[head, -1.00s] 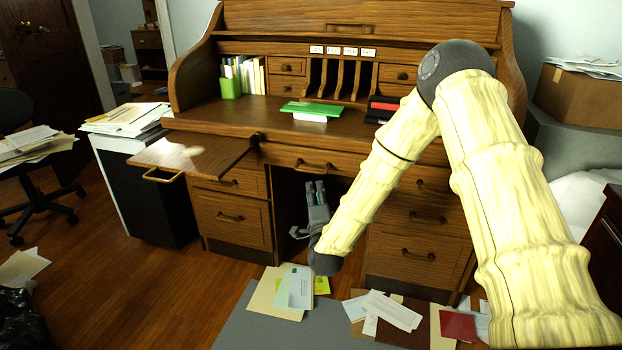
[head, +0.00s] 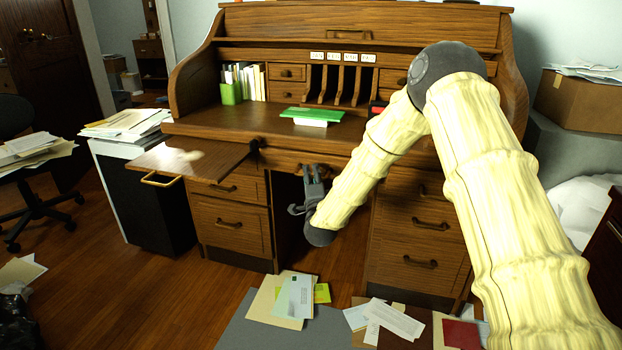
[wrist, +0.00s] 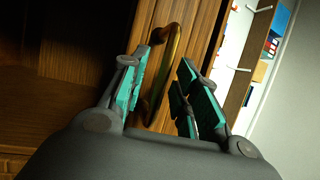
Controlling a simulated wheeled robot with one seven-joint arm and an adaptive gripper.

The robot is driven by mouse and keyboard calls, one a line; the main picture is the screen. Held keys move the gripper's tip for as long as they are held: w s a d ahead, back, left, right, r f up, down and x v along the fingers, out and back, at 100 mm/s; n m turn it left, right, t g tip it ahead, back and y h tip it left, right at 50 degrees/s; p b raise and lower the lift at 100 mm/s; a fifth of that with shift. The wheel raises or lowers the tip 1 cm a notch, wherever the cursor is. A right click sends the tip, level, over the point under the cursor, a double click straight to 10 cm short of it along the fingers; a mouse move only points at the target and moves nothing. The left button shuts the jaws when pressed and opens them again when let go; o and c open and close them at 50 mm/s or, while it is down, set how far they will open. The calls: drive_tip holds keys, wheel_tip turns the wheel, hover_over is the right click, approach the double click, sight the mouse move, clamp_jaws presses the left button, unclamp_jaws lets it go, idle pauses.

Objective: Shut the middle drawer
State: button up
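The middle drawer (head: 285,157) is the wide wooden front under the desktop, above the kneehole. How far it stands out is hard to tell in the head view. My gripper (head: 313,168) is in front of it, fingers pointing up, and covers part of its handle. In the wrist view, a brass handle (wrist: 166,75) on a wooden front (wrist: 195,35) shows between the two teal-padded fingers of my gripper (wrist: 165,85). The fingers are apart, and I see no clear grip on the handle.
A pull-out board (head: 185,157) with a brass handle sticks out at the desk's left. Side drawers (head: 232,222) flank the dark kneehole. Papers (head: 293,297) lie on the floor before the desk. A green folder (head: 312,114) lies on the desktop.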

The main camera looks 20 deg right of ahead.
clamp_jaws()
drive_tip(key=w+d, duration=0.2)
drive_tip(key=w, duration=0.1)
drive_tip(key=shift+w, duration=0.15)
unclamp_jaws()
drive_tip(key=v, duration=1.2)
idle(0.5)
